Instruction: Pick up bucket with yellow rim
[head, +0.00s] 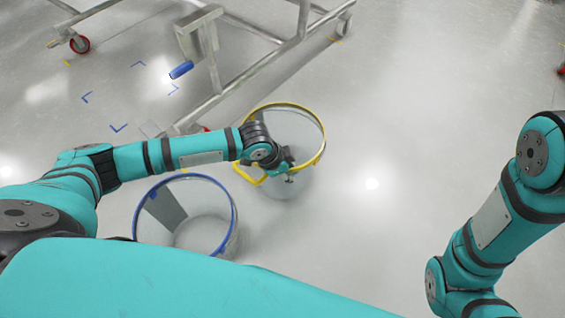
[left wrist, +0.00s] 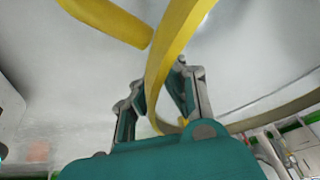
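The bucket with the yellow rim (head: 322,140) stands on the floor near the middle of the head view. It is pale and see-through, with a yellow handle hanging at its near left side. My left gripper (head: 287,170) reaches over this bucket from the left. In the left wrist view a yellow band (left wrist: 165,75) passes between the fingers of my left gripper (left wrist: 162,92). Whether the fingers press on it is hidden by the band. My right arm shows at the right of the head view, but its gripper is out of frame.
A bucket with a blue rim (head: 237,215) stands close by at the lower left, under my left arm. A metal frame on castors (head: 270,72) stands behind the buckets. The floor (head: 400,110) to the right is clear.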

